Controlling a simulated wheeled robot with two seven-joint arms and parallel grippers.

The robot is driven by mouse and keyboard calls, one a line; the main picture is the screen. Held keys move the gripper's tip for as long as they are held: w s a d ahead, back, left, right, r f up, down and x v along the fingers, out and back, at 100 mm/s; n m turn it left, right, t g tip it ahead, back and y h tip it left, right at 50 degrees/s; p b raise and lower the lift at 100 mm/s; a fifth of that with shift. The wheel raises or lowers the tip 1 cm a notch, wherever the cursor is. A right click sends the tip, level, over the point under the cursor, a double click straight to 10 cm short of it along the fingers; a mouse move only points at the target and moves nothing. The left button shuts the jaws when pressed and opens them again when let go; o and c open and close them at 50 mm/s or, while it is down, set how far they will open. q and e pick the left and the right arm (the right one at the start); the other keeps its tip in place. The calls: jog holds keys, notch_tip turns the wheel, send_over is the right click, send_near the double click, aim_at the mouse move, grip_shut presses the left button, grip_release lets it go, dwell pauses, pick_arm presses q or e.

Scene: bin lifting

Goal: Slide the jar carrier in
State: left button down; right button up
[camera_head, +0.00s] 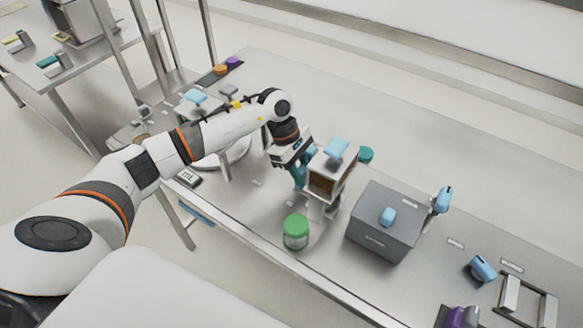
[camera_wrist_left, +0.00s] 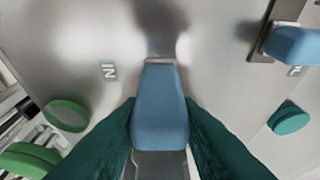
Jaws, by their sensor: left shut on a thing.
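My left gripper (camera_head: 300,177) has teal fingers pointing down beside a small metal housing (camera_head: 322,187) with a brown front and a blue handle (camera_head: 337,150) on top. In the left wrist view my left gripper (camera_wrist_left: 160,112) is shut on a blue handle (camera_wrist_left: 159,90), with one finger on each side. What the held handle is fixed to is mostly hidden, so I cannot tell if it belongs to the jar carrier. A jar with a green lid (camera_head: 296,226) stands in front of the housing. My right gripper is not in view.
A teal lid (camera_head: 366,154) lies behind the housing. A grey box (camera_head: 386,238) with a blue knob stands to its right. Another blue handle (camera_head: 483,268) and a metal frame (camera_head: 524,300) are farther right. The table's back (camera_head: 430,150) is clear.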

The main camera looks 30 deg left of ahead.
pick_arm(q)
jog(key=shift+d, duration=0.3)
jog(key=c, duration=1.5)
grip_release()
jog(key=o, duration=0.4)
jog(key=shift+d, duration=0.15)
jog(key=shift+a+r, duration=0.25)
jog(key=shift+a, duration=0.05)
jog(key=b+v, duration=0.2)
jog(key=v, duration=0.9)
jog(key=shift+r+b, duration=0.25)
jog(key=shift+b, duration=0.1)
jog(key=shift+s+f, duration=0.1)
